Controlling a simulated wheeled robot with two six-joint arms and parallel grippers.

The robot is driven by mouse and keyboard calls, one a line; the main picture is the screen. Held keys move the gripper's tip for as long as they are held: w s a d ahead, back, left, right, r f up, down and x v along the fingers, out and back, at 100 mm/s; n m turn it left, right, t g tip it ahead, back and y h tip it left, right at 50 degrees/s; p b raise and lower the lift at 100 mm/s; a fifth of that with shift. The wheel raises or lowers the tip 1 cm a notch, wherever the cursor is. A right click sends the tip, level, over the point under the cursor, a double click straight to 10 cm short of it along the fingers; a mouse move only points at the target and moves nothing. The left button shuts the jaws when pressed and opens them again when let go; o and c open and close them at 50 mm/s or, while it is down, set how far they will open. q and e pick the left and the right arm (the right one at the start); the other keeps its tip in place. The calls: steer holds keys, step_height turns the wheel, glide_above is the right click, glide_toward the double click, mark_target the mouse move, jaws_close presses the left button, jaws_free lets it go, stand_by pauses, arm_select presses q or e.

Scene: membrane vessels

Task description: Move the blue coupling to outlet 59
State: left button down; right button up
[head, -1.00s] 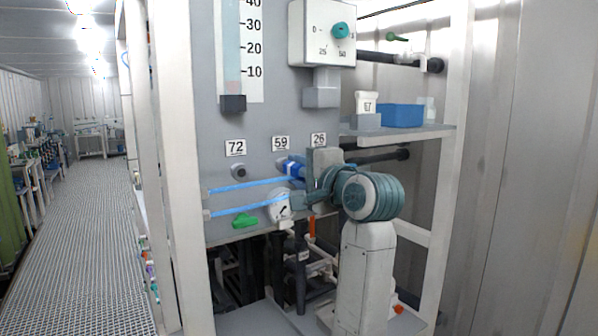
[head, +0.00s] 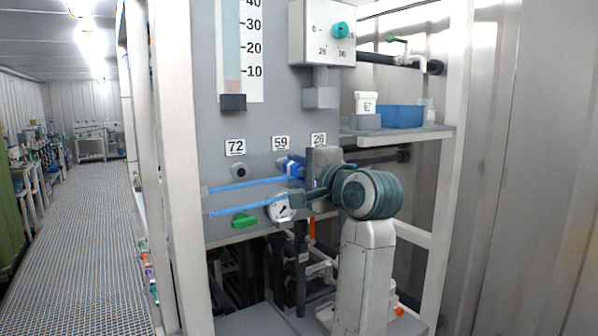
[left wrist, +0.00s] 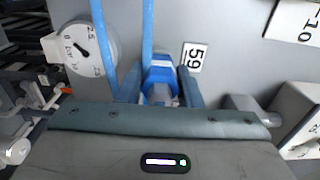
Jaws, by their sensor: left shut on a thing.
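The blue coupling (head: 295,168) is at the panel below the label 59 (head: 280,143). My left gripper (head: 299,172) is shut on it, reaching in from the right. In the left wrist view the coupling (left wrist: 159,78) sits between my two blue-grey fingers, beside the label 59 (left wrist: 194,56). The coupling's far end points at the panel there and hides outlet 59. I cannot tell whether it is seated on the outlet or just in front of it. A blue hose (head: 245,185) runs from the left towards the coupling. My right gripper is not in view.
Outlet 72 (head: 239,171) is bare, to the left. A round gauge (head: 279,208) and a green handle (head: 244,221) are below, with a second blue hose (head: 235,209). A blue bin (head: 402,116) stands on the shelf at right. A white frame post (head: 180,150) borders the panel at left.

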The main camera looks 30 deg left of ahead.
arm_select(q)
steer(key=shift+w+a, duration=0.15)
steer(key=shift+a, duration=0.3)
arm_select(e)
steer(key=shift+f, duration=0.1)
arm_select(q)
steer(key=c, duration=0.9)
jaws_free()
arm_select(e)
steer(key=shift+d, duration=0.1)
arm_select(q)
steer(key=shift+d+f+b, duration=0.15)
steer(key=shift+d+b, duration=0.35)
arm_select(e)
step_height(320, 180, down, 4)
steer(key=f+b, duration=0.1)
steer(key=b, duration=0.3)
arm_select(q)
steer(key=shift+b+v, duration=4.9)
steer(key=shift+b, duration=1.55)
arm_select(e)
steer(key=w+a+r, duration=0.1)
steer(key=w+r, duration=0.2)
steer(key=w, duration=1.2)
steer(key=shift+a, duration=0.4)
